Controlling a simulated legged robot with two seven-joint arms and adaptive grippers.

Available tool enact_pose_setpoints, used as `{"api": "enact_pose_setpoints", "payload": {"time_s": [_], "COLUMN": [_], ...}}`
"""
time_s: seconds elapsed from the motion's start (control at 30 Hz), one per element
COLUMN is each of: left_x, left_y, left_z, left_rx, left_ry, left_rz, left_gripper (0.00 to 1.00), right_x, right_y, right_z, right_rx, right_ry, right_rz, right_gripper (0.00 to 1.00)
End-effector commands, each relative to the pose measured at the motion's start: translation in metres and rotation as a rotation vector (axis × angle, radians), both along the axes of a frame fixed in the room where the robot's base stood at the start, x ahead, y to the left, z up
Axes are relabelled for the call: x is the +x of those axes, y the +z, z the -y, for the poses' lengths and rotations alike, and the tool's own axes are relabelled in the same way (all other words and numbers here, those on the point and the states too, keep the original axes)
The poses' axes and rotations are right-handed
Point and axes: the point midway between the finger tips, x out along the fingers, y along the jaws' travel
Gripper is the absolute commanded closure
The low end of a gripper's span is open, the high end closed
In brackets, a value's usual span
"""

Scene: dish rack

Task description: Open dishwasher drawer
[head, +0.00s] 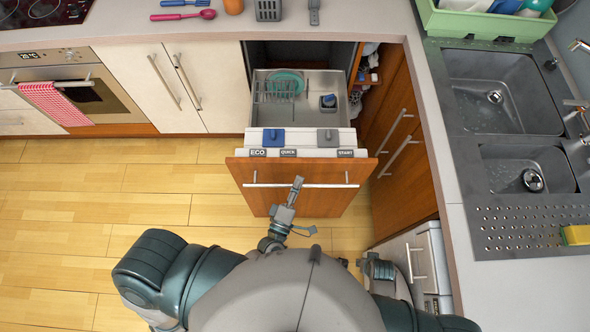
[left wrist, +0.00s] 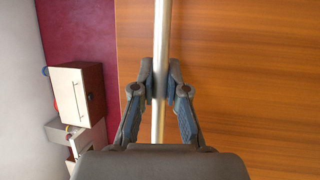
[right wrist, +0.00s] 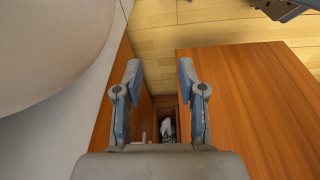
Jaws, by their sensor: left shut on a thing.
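The dishwasher drawer (head: 345,200) has a wooden front with a long metal handle (head: 250,185) and stands pulled out from under the counter. Its rack shows from above, with a green plate (head: 285,82) and a dark cup-like item (head: 328,101) inside. My left gripper (head: 297,184) is at the middle of the handle. In the left wrist view my left gripper (left wrist: 160,75) is shut on the metal bar (left wrist: 160,28), one finger on each side. My right gripper (right wrist: 160,66) is open and empty in the right wrist view, beside wooden panels.
Wooden cabinets with bar handles (head: 399,157) stand right of the drawer, with a sink (head: 494,95) above. An oven with a red checked towel (head: 54,103) is at the left. The wooden floor (head: 120,190) left of the drawer is clear.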

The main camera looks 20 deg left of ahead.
Motion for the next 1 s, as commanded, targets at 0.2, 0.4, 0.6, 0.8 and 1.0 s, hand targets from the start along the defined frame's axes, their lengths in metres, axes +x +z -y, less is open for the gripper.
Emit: {"api": "enact_pose_setpoints", "payload": {"time_s": [0.2, 0.4, 0.6, 0.8, 1.0], "left_x": [-0.0109, -0.0114, -0.0112, -0.0103, -0.0139], "left_y": [-0.0051, -0.0052, -0.0051, -0.0034, -0.004], "left_z": [0.0101, 0.0105, 0.0106, 0.0061, 0.0014], "left_rx": [0.001, 0.0, 0.0, -0.002, -0.006], "left_ry": [-0.021, -0.02, -0.02, -0.015, -0.013], "left_rz": [-0.016, -0.014, -0.014, -0.009, -0.009], "left_gripper": [1.0, 1.0, 0.7, 0.61, 0.61], "right_x": [-0.0002, 0.0003, 0.0003, 0.0004, -0.0024], "right_y": [-0.0015, -0.0015, -0.0015, -0.0014, -0.0023], "right_z": [-0.0045, -0.0046, -0.0047, -0.0034, -0.0007], "right_rx": [-0.003, -0.002, -0.002, -0.004, -0.01], "right_ry": [0.001, 0.002, 0.001, -0.001, 0.0], "right_rz": [0.0, 0.001, 0.001, 0.001, -0.006], "right_gripper": [0.6, 0.6, 0.6, 0.6, 0.6]}}
